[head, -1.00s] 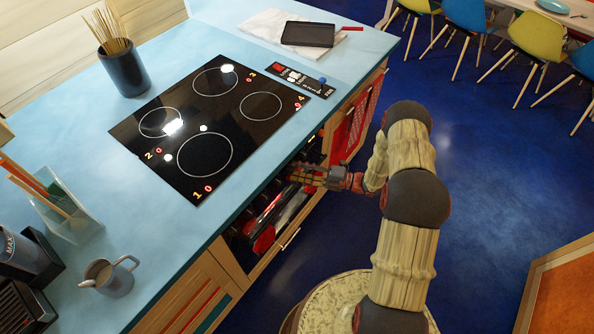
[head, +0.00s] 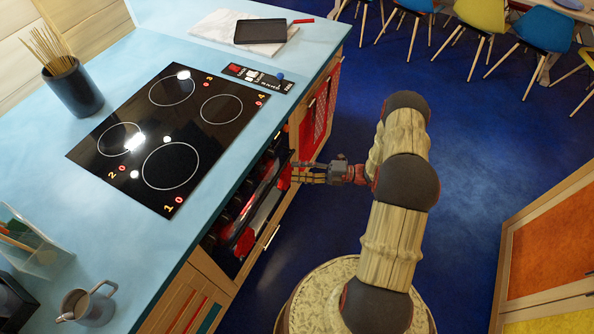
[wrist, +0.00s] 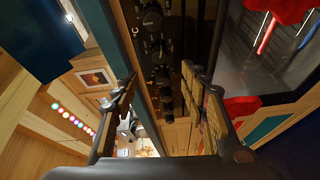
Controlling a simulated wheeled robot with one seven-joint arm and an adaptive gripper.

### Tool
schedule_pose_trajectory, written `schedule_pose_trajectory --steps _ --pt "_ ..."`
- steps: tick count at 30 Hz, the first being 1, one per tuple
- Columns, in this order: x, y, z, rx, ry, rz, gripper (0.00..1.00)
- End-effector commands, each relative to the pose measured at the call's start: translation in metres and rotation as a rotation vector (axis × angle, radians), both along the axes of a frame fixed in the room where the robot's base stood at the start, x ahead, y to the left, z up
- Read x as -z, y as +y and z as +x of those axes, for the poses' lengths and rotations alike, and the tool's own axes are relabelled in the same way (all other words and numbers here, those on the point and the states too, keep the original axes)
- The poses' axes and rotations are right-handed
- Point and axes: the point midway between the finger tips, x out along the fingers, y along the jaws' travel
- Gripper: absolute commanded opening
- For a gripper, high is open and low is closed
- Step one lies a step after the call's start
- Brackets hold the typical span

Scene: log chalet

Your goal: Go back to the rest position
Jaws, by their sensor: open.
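My gripper (head: 312,172) is at the end of my arm, level with the oven front below the counter's edge. Its fingers point left, towards the oven (head: 247,225), and it carries nothing that I can see. In the wrist view my gripper (wrist: 168,88) shows its two fingers spread apart, with nothing between them. A column of dark control knobs (wrist: 153,20) lies beyond the fingers in that view. Whether the fingertips touch the oven front cannot be told.
The blue counter (head: 215,45) holds a black cooktop (head: 165,130), a stick holder (head: 73,90), a grey jug (head: 88,305) and a dark tray (head: 260,31). An orange-panelled cabinet (head: 550,245) stands at right. Chairs (head: 405,8) stand at the back. Blue floor is clear between.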

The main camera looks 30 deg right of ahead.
Motion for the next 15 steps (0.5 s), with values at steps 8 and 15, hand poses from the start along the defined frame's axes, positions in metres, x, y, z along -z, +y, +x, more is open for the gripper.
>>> schedule_pose_trajectory --steps 8,15 --pt "0.0000 0.0002 0.0001 0.000 0.000 0.000 0.44" --pt "0.0074 0.0010 -0.0013 -0.008 -0.124 -0.105 0.44"
